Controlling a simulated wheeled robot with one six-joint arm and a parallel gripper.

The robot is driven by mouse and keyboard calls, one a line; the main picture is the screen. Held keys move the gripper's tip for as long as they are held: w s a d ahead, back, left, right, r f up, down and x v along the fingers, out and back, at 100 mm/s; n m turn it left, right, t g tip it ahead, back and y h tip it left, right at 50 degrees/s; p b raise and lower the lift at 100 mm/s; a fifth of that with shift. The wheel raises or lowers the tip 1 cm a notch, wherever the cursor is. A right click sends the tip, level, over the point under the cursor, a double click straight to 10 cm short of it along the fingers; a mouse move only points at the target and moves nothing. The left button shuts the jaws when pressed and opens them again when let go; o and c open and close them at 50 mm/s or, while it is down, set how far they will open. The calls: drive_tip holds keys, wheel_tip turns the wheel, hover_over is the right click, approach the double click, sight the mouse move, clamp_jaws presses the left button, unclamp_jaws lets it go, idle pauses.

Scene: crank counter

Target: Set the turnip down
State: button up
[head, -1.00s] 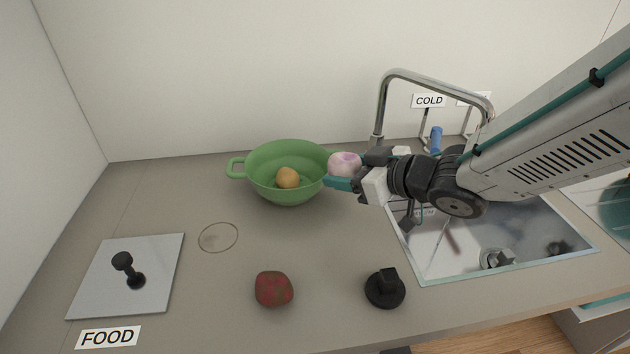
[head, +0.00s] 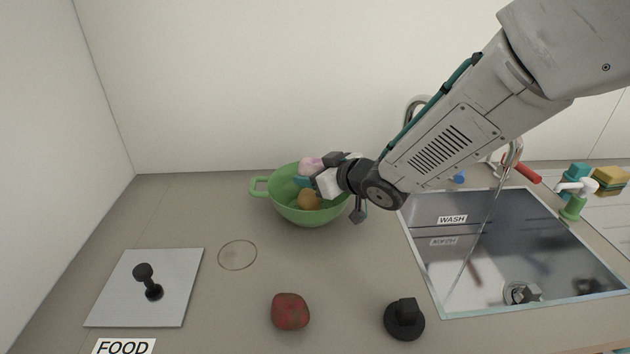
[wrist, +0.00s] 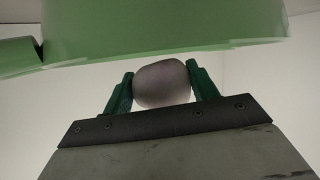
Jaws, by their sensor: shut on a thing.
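The turnip (head: 311,164), pinkish white, is held by my gripper (head: 306,176) over the green colander (head: 285,208). In the wrist view the turnip (wrist: 162,84) looks dark and sits between the two green fingers, which are shut on it. The green colander wall (wrist: 160,25) fills the top of that view. An orange-brown round item (head: 309,199) lies inside the colander, below the gripper. My wrist hides the colander's right side, and I cannot tell whether the turnip touches the colander.
A red, mottled item (head: 290,311) and a black knob (head: 404,319) are at the counter's front. A grey plate with a black handle (head: 146,285) lies left, behind a FOOD label (head: 123,347). The sink (head: 500,260) is right.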

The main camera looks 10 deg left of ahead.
sight(315, 200)
drive_tip(key=shift+f, duration=1.1)
drive_tip(key=shift+f, duration=0.65)
drive_tip(key=o, duration=1)
drive_tip(key=shift+r, duration=0.15)
drive_tip(key=v, duration=1.2)
drive_tip(key=shift+r, duration=0.5)
drive_tip(key=shift+d, duration=0.1)
